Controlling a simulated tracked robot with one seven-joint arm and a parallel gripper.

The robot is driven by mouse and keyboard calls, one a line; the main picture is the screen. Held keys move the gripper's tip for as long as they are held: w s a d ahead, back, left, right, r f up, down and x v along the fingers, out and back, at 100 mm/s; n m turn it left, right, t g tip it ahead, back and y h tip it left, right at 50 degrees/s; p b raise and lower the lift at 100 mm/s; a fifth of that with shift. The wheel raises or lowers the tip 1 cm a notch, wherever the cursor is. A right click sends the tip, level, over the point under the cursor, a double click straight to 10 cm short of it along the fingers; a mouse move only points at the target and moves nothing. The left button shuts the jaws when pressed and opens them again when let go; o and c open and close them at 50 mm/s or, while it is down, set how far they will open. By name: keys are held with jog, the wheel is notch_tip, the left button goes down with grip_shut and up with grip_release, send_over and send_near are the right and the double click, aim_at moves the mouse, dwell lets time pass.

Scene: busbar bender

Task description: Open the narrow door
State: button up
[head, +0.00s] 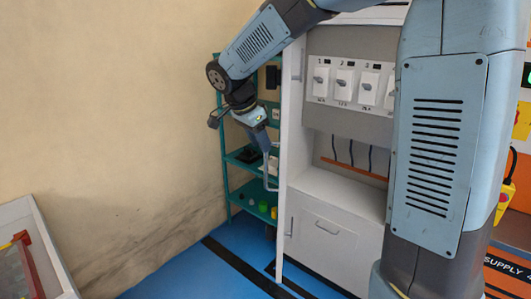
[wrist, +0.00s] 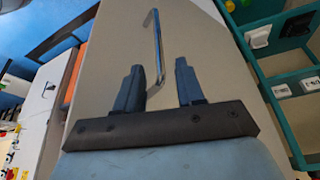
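A tall, pale narrow panel (wrist: 205,70) fills the middle of the wrist view and carries a long metal bar handle (wrist: 154,38). I take it to be the narrow door. In the head view the handle (head: 270,184) stands out from the left side of the white cabinet, whose side face is seen almost edge-on. My gripper (head: 264,148) is beside that face at the handle. In the wrist view my gripper (wrist: 158,66) is open, with the handle's lower end between its two dark fingers and gaps on both sides. The panel appears closed.
A teal shelf rack (head: 224,160) with small items stands close behind my gripper, left of the cabinet. The cabinet front has a row of numbered switches (head: 343,84) and a lower door (head: 325,240). Blue floor (head: 190,270) is clear in front; a pale bin (head: 35,225) is at left.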

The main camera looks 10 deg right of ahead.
jog(key=v, duration=0.7)
jog(key=shift+r, duration=0.2)
jog(key=shift+a, duration=0.1)
